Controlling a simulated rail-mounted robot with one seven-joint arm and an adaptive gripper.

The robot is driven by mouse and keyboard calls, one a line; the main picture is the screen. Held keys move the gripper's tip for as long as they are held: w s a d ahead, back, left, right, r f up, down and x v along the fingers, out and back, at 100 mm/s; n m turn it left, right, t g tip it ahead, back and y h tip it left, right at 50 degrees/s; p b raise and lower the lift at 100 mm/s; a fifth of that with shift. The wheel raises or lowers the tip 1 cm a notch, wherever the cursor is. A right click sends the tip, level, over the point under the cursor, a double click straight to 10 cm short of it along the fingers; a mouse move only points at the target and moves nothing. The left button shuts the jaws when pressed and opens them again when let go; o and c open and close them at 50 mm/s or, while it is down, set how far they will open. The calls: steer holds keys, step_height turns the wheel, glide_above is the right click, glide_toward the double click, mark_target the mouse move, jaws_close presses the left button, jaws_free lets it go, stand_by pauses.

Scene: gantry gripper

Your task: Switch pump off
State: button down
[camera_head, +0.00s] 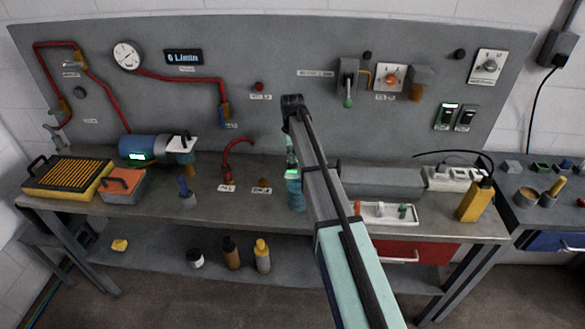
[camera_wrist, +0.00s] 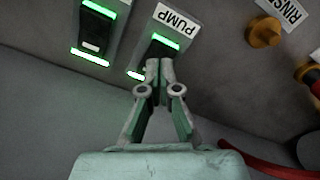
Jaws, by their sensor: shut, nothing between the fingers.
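In the wrist view the pump switch (camera_wrist: 162,46) sits in a dark housing beside a white PUMP label (camera_wrist: 176,18). A green strip glows at its upper end, and a bit of green shows by its lower end. My gripper (camera_wrist: 159,67) is shut and empty. Its fingertips overlap the lower part of this switch, hiding it; I cannot tell whether they touch it. In the head view my gripper (camera_head: 295,203) is low over the middle of the workbench, partly covered by my arm. I cannot make out the pump switch there.
A second green-lit switch (camera_wrist: 94,28) is left of the pump switch, and a brass knob (camera_wrist: 264,32) is to its right. A red hose (camera_wrist: 265,171) curves at lower right. A white tray (camera_head: 388,221) and a yellow device (camera_head: 475,202) stand right of my arm.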

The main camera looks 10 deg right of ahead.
mark_target(292, 167)
steer(key=shift+f+b, duration=0.5)
steer(key=shift+f, duration=0.95)
stand_by(0.6)
steer(key=shift+r+p, duration=1.8)
steer(key=shift+r, duration=1.75)
